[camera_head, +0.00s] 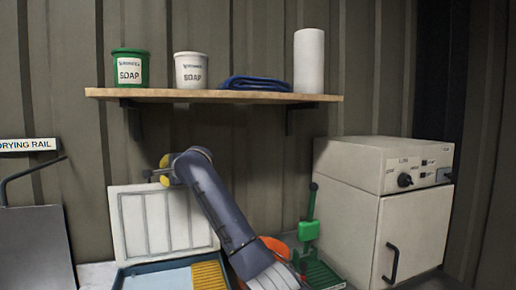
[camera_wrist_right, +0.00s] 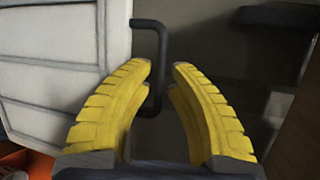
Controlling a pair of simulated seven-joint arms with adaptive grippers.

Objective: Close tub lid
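The tub (camera_head: 120,280) has a blue rim and stands at the bottom of the head view, with a yellow ribbed piece (camera_head: 208,275) at its right. Its white ribbed lid (camera_head: 140,228) stands open, upright at the tub's back edge; it also fills the left of the right wrist view (camera_wrist_right: 60,75). My right gripper (camera_head: 162,170), with yellow fingers, is at the lid's top edge, near its middle. My left gripper is not in view.
A white cabinet (camera_head: 345,205) stands at the right. A shelf (camera_head: 215,96) with soap tubs hangs above. A grey panel (camera_head: 35,245) with a black bar is at the left.

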